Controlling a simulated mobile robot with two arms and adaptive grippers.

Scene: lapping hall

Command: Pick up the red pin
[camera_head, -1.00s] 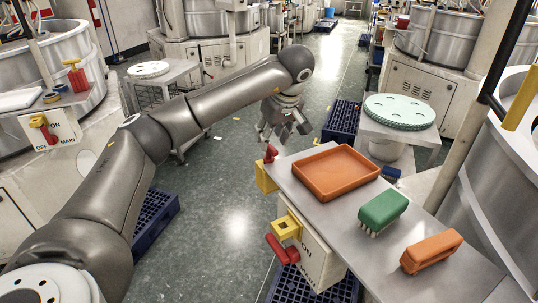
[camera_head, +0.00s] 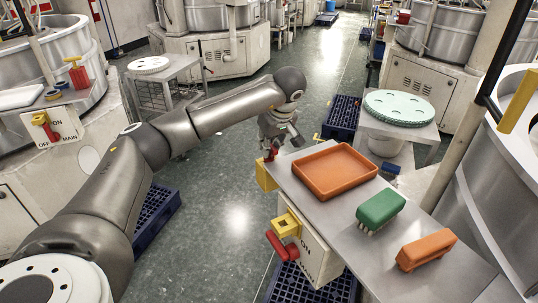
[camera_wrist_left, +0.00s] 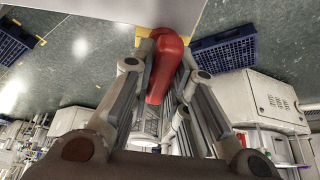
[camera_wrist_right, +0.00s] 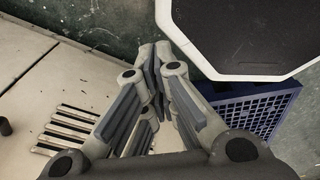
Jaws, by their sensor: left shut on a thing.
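The red pin (camera_head: 269,156) stands at the yellow block (camera_head: 264,177) on the far left corner of the grey bench. My left gripper (camera_head: 275,150) is shut on the pin from above. In the left wrist view the red pin (camera_wrist_left: 165,68) lies between the two fingers, its bent end sticking out past the tips, with a bit of yellow behind it. I cannot tell whether the pin is still seated in the block. My right gripper (camera_wrist_right: 155,62) shows only in the right wrist view, with its fingertips together and nothing visible between them.
The bench (camera_head: 340,218) holds an orange tray (camera_head: 335,170), a green brush (camera_head: 381,209) and an orange brush (camera_head: 427,250). A yellow block with a red handle (camera_head: 284,250) juts from its front. A stand with a pale green disc (camera_head: 400,109) is behind.

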